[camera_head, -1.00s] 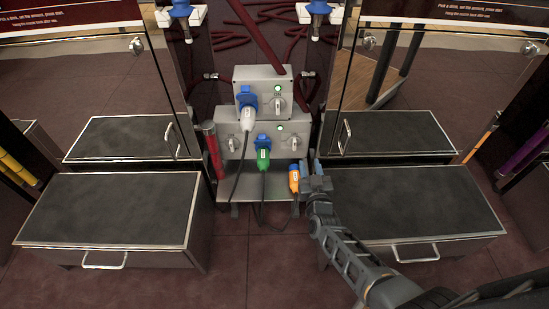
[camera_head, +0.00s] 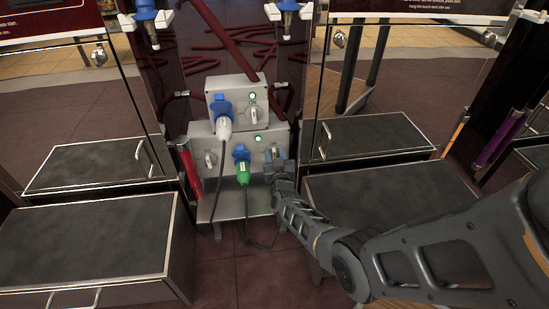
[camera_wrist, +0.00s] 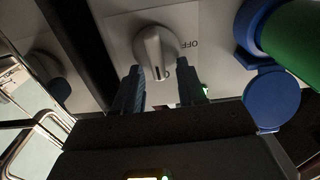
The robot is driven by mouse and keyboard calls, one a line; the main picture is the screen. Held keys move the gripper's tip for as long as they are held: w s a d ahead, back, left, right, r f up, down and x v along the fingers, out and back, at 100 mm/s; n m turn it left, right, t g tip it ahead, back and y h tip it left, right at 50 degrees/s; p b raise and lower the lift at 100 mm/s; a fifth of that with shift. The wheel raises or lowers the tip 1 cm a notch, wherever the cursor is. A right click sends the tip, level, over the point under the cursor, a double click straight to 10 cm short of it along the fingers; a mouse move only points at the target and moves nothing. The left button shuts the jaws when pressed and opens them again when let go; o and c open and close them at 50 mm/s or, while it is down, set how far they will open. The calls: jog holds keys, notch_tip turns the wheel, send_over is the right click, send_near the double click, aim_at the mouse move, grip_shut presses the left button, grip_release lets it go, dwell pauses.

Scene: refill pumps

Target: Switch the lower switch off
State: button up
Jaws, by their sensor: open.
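The lower grey box (camera_head: 228,157) stands below the upper one and carries a green lamp (camera_head: 258,138), lit. Its right rotary switch (camera_wrist: 157,48) shows large in the wrist view, a grey knob. The knob's dark mark is at its lower end, by a partly hidden label; an upside-down "OFF" label (camera_wrist: 181,44) sits to its right. My gripper (camera_wrist: 160,80) is open, its dark fingers on either side below the knob. Contact cannot be told. In the head view my gripper (camera_head: 276,163) is at the box's right front, partly covering this switch.
A green plug (camera_head: 243,172) sits in the blue socket (camera_head: 241,153) left of my gripper. The upper box (camera_head: 237,98) holds a white plug (camera_head: 224,128) and another switch (camera_head: 253,111). Another switch (camera_head: 210,158) is at the lower box's left. Cables hang in front.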

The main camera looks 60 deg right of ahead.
jog(key=shift+w+d, duration=0.15)
jog(key=shift+d, duration=0.05)
grip_shut()
dwell(0.3)
